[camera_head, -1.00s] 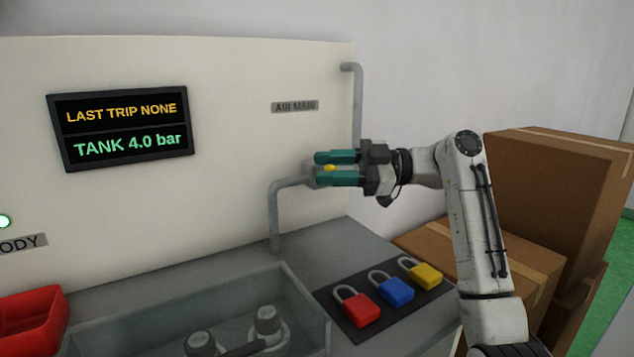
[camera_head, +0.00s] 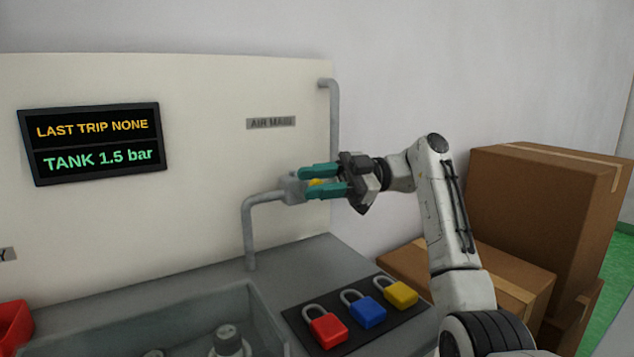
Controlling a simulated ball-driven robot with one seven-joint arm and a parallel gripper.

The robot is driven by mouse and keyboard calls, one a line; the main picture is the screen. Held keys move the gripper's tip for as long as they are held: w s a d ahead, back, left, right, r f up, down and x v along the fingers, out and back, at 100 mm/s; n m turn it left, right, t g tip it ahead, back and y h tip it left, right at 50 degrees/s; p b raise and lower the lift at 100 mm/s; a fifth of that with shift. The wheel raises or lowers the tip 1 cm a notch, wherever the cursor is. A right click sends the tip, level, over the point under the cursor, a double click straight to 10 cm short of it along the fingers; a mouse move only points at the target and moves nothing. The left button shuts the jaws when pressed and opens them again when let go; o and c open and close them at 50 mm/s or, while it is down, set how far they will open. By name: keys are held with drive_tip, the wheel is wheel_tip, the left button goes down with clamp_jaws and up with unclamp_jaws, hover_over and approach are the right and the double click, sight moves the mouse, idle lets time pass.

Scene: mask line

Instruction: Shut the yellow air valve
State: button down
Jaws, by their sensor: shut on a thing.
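The yellow air valve handle (camera_head: 315,182) sits on a grey valve body (camera_head: 291,188) in the air pipe, under the AIR MAIN label (camera_head: 271,123). My gripper (camera_head: 321,181) reaches in from the right, its teal fingers shut on the yellow handle, one above and one below. The fingers hide much of the handle and its exact angle. The display (camera_head: 95,144) reads LAST TRIP NONE and TANK 1.5 bar.
Red (camera_head: 327,329), blue (camera_head: 367,311) and yellow (camera_head: 401,294) padlocks lie on a dark mat below my gripper. A recessed tray (camera_head: 180,318) is at the front left. Cardboard boxes (camera_head: 535,215) stand at the right. A red bin (camera_head: 14,327) is at the left edge.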

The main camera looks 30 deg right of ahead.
drive_tip(key=shift+w+f, duration=0.15)
drive_tip(key=c, duration=0.7)
unclamp_jaws()
drive_tip(key=shift+d, duration=0.15)
drive_tip(key=s+d, duration=0.2)
drive_tip(key=d, duration=0.8)
drive_tip(key=shift+d+p, duration=0.15)
drive_tip(key=shift+p, duration=0.25)
drive_tip(key=shift+f, duration=0.1)
